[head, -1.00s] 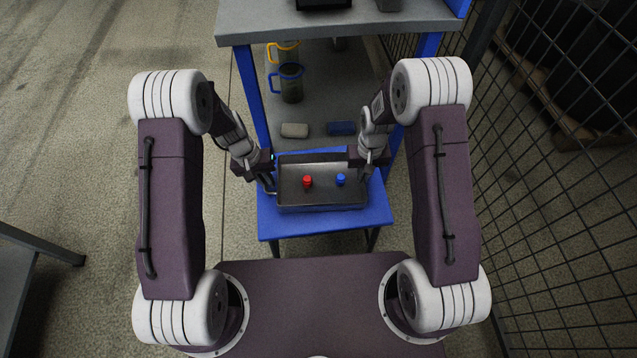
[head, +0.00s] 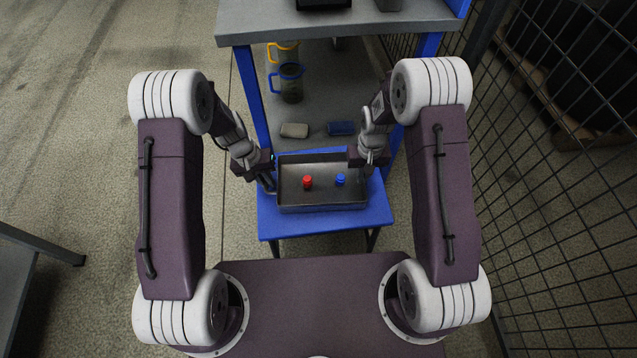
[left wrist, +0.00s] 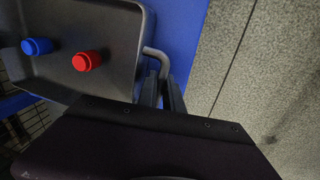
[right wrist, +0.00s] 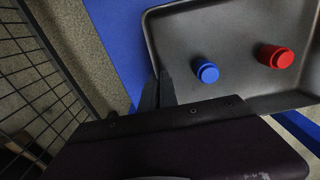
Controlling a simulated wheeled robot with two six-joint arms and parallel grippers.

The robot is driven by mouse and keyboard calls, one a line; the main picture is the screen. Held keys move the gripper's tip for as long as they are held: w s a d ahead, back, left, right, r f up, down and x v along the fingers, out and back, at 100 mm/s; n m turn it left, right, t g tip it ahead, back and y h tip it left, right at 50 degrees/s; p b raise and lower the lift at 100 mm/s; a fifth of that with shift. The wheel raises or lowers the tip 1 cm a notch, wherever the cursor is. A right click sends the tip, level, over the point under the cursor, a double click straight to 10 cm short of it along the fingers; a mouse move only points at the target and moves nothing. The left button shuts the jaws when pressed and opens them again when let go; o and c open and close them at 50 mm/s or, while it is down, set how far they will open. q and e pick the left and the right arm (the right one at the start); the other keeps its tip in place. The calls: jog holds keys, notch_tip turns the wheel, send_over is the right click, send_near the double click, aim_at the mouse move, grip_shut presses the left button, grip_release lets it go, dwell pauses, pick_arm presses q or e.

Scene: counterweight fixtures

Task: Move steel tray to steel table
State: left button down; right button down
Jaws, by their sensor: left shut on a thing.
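The steel tray (head: 322,208) is a grey, shallow, rectangular pan on a small blue stand (head: 325,225) in the head view. A red knobbed piece (head: 308,183) and a blue one (head: 340,180) stand upright inside it. My left gripper (head: 268,184) is at the tray's left end, shut on its bent bar handle (left wrist: 155,55), as the left wrist view shows. My right gripper (head: 370,166) is at the right end. In the right wrist view its fingers (right wrist: 159,90) are close together at the tray's wall; any handle between them is hidden. A grey table (head: 15,285), possibly the steel table, is partly in view at the left edge.
A blue-framed workbench (head: 340,22) stands just beyond the stand, with mugs (head: 290,85) and small blocks (head: 294,130) on its lower shelf. A wire mesh fence (head: 540,170) runs along the right. The floor on the left is open.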

pick_arm(q)
jog(key=shift+r, duration=0.1)
pick_arm(e)
jog(key=shift+r, duration=0.1)
